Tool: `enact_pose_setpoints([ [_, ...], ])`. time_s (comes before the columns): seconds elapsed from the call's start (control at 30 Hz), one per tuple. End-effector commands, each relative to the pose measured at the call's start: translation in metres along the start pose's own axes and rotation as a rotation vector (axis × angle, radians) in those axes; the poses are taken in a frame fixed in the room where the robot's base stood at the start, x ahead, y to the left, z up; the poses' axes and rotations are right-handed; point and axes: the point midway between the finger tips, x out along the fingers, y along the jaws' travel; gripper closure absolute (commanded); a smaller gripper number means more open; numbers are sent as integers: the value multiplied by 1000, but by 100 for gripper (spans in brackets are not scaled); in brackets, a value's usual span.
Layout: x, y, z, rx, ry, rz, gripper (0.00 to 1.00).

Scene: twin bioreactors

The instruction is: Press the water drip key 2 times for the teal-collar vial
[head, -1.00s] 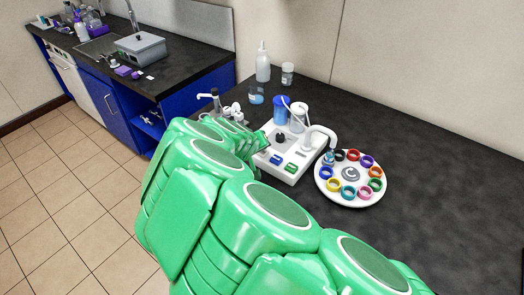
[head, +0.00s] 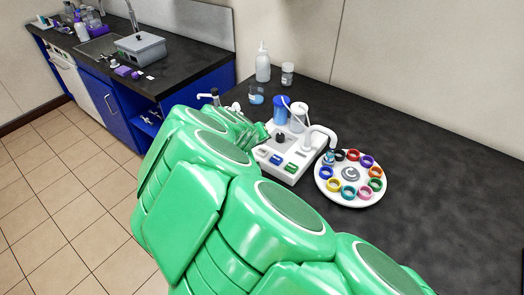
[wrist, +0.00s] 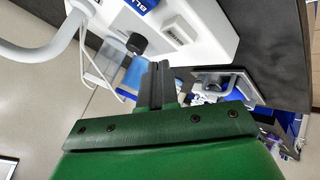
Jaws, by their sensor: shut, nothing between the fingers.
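The white dispenser (head: 307,160) has a blue key (head: 277,159), a green key (head: 290,167) and a black knob (head: 280,138) on top. A blue and a white container stand on it. Its spout curves over the round white carousel (head: 323,192) of colour-collared vials. A bluish-teal vial (head: 329,158) sits near the spout tip; a light teal-blue collar (head: 348,191) is at the front. I cannot tell which is the teal one. My gripper (wrist: 162,66) is shut and empty, close to the black knob (wrist: 137,43) in the wrist view.
A squeeze bottle (head: 263,63), a small jar (head: 287,74) and a beaker (head: 256,95) stand behind the dispenser. The dark bench is clear to the right of the carousel. My green arm hides the bench's front left.

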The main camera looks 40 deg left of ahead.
Motion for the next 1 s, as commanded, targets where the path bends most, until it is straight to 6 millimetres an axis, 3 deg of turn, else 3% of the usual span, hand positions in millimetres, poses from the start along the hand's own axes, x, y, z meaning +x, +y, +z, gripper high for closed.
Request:
enact_pose_setpoints([
  [0.47,-24,17,-18,0,2,-2,100],
  [1.0,-25,18,-18,0,1,-1,100],
])
